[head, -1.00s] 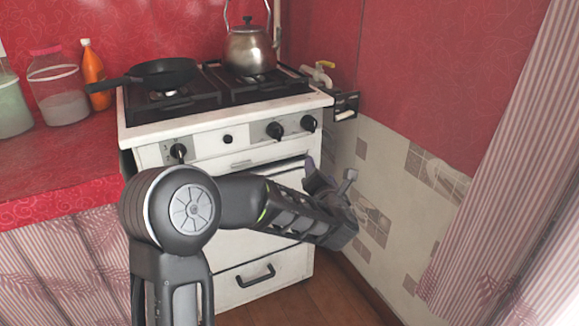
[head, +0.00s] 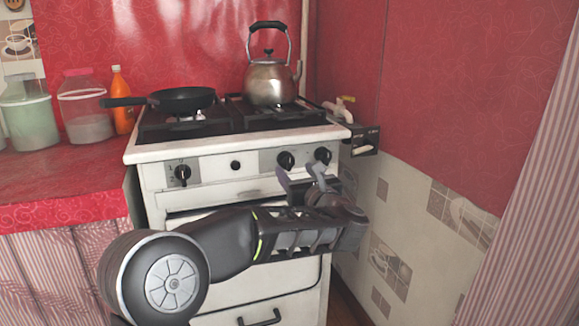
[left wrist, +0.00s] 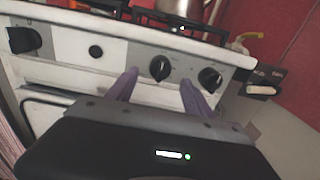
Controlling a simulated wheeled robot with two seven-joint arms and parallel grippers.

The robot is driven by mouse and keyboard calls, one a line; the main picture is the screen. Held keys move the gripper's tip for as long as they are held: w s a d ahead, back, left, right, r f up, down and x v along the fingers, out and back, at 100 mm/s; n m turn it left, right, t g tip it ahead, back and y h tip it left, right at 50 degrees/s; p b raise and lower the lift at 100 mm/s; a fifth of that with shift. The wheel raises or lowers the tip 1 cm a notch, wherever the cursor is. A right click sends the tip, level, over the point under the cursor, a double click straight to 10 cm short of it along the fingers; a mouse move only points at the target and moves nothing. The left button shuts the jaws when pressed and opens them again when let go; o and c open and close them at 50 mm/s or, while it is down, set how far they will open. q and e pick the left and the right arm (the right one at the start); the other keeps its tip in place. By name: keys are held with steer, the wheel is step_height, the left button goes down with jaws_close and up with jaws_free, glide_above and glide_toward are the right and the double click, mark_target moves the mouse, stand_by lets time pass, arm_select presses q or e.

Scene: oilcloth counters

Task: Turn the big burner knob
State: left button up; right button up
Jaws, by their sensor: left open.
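The white stove's front panel (head: 212,168) carries black knobs. One knob is at the left (head: 182,172) and two are at the right, a middle-right knob (head: 286,160) and a far-right knob (head: 322,155). I cannot tell by label which is the big burner knob. My left gripper (head: 301,174) is open and empty just in front of and below the two right knobs. In the left wrist view its purple-grey fingers (left wrist: 159,84) point at the panel, with the middle-right knob (left wrist: 160,68) ahead between them. The far-right knob (left wrist: 210,78) lies right of the right finger. Contact is not visible.
A steel kettle (head: 269,82) and a black pan (head: 183,100) stand on the stove top. A small black button (head: 235,165) sits between the knobs. The oven handle is partly behind my arm. A tiled wall (head: 410,215) stands close on the right; jars and a bottle are at left.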

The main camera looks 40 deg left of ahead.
mark_target(290, 165)
arm_select(q)
steer(key=x, duration=0.5)
steer(key=shift+w+a+b, duration=0.15)
steer(key=shift+a+b, duration=0.05)
steer(key=shift+b, duration=0.1)
steer(key=shift+c, duration=0.6)
jaws_close()
